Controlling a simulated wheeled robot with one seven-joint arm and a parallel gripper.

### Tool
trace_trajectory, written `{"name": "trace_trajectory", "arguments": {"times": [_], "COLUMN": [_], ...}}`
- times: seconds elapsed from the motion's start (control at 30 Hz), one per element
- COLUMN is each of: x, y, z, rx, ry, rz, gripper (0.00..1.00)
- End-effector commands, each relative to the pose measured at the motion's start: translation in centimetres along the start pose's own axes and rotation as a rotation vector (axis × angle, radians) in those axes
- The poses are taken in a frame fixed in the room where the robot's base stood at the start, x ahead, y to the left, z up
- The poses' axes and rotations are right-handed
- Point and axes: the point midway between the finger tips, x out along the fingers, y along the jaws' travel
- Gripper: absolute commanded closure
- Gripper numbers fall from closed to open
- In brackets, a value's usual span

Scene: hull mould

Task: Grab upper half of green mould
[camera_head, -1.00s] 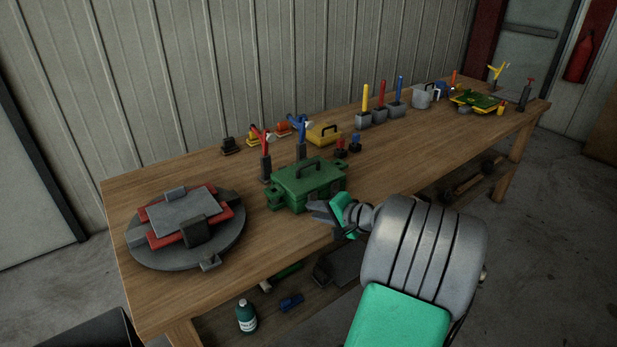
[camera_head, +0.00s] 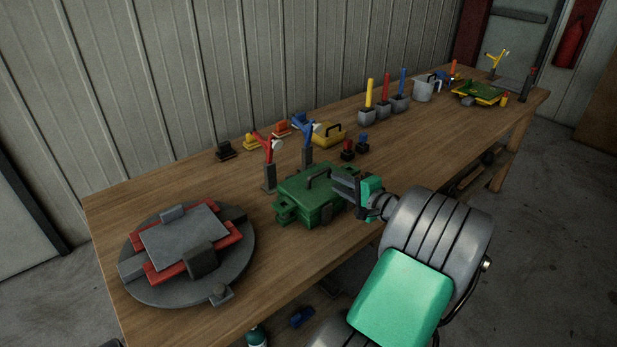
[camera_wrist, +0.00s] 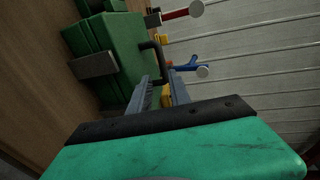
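The green mould (camera_head: 313,198) sits closed on the wooden table, with a dark handle (camera_head: 318,176) on its upper half. In the wrist view the green mould (camera_wrist: 108,50) fills the upper left, and its dark handle (camera_wrist: 158,58) lies just beyond my fingertips. My gripper (camera_head: 340,186) is at the mould's right end, at about handle height.
A round grey turntable (camera_head: 135,283) with a red and grey mould stands at the left. A red clamp (camera_head: 268,165) and a blue clamp (camera_head: 307,145) stand behind the green mould. Bare table lies in front.

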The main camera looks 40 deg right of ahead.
Motion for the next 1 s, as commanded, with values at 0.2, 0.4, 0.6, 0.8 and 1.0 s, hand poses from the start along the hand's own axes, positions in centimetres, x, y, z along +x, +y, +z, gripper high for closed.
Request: {"name": "trace_trajectory", "arguments": {"times": [0.2,0.4,0.6,0.8,1.0], "x": [1.7,4.6,7.5,7.7,7.6], "y": [0.0,-0.3,-0.3,-0.3,-0.3], "z": [0.1,0.0,-0.1,-0.1,-0.1], "rx": [0.0,0.0,0.0,0.0,0.0], "ry": [-0.003,0.001,0.005,0.006,0.005], "rz": [0.001,0.001,0.001,0.001,0.001], "gripper": [0.77,0.77,0.77,0.77,0.91]}}
